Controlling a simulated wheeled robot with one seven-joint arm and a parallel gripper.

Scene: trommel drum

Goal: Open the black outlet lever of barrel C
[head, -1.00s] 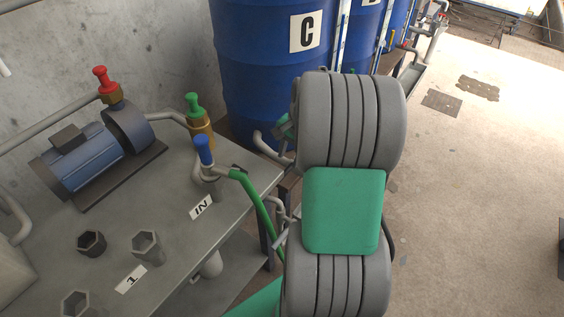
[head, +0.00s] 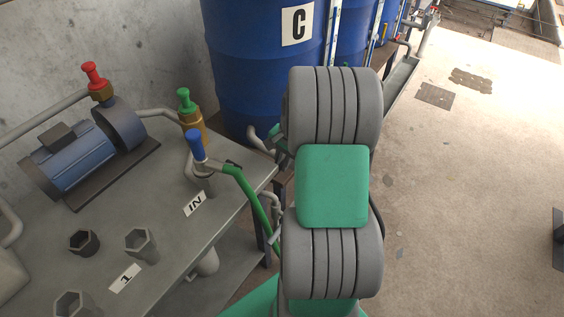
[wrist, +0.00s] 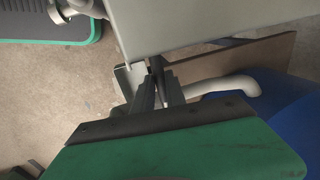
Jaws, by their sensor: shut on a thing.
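Barrel C (head: 262,85) is the blue drum marked with a white C label at the top of the head view. Part of a blue barrel (wrist: 270,115) also shows at the right of the wrist view, with a light bent outlet pipe (wrist: 222,87) beside it. My gripper (wrist: 157,78) is at the pale fitting at the end of this pipe. Its two fingers are shut on a thin dark piece, the black outlet lever (wrist: 157,67), mostly hidden between them.
A grey bench (head: 165,225) with a blue pump motor (head: 80,160), red, green and blue valves and a green hose (head: 247,195) stands left of my arm. A large grey surface (wrist: 200,25) lies close to the fingers in the wrist view. Open floor (head: 470,200) lies right.

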